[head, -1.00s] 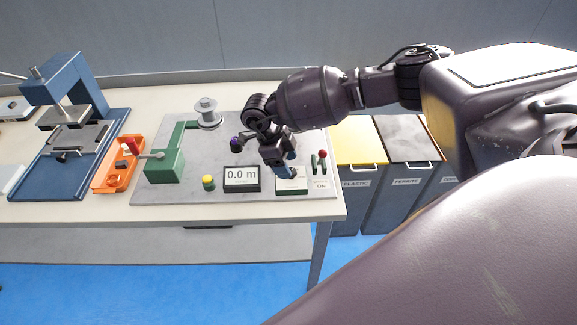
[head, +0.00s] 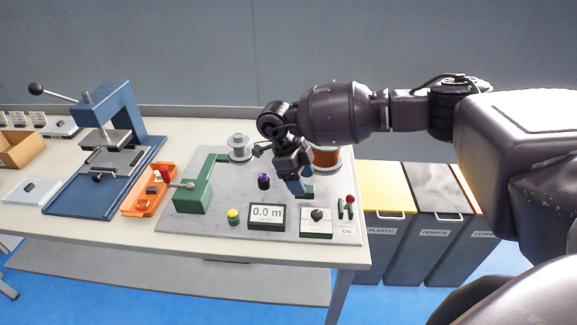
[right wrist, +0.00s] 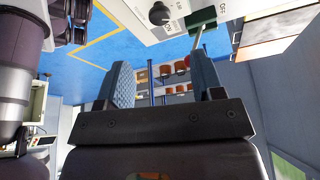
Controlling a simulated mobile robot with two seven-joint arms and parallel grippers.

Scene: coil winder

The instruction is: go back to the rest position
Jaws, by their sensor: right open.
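My right gripper (head: 300,188) hangs over the right part of the grey coil winder plate (head: 225,208), behind the black-knob box (head: 317,221). In the right wrist view its two fingers (right wrist: 163,82) stand apart with nothing held between them. The box with its knob (right wrist: 159,13) shows beyond the fingers there. The gripper partly hides a copper-coloured spool (head: 326,157) at the back of the plate. My left gripper is not in view.
The plate bears a green crank unit (head: 193,196), a grey spool (head: 239,147), a 0.0 m display (head: 266,216), a yellow button (head: 233,215) and a red-tipped lever (head: 349,203). An orange tray (head: 135,205) and blue press (head: 75,203) stand left. Labelled bins (head: 383,190) stand right of the table.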

